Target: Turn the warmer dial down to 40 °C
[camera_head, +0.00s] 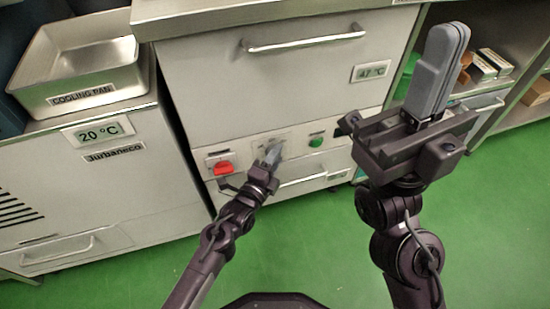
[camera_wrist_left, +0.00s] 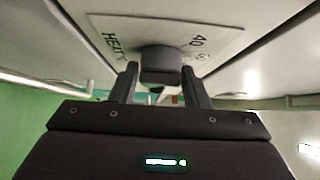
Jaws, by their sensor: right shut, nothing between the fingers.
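The warmer dial (camera_wrist_left: 167,65) is a dark round knob on a pale plate (camera_wrist_left: 112,28), printed with "HEAT" and "40", in the left wrist view. My left gripper (camera_wrist_left: 161,75) has one finger on each side of the dial, with no clear gap seen. In the head view my left gripper (camera_head: 272,152) reaches the front panel and hides the dial. The pointer's setting cannot be read. The warmer's display (camera_head: 369,71) appears to read 47 °C. My right gripper (camera_head: 442,60) is raised at the right, its grey fingers together and empty, away from the panel.
A red switch (camera_head: 222,168) is left of the dial and a green button (camera_head: 316,142) right of it. The warmer's long handle (camera_head: 305,40) is above. A cooling pan (camera_head: 122,78) stands on the left cabinet, whose display (camera_head: 98,131) reads 20 °C. Green floor is clear in front.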

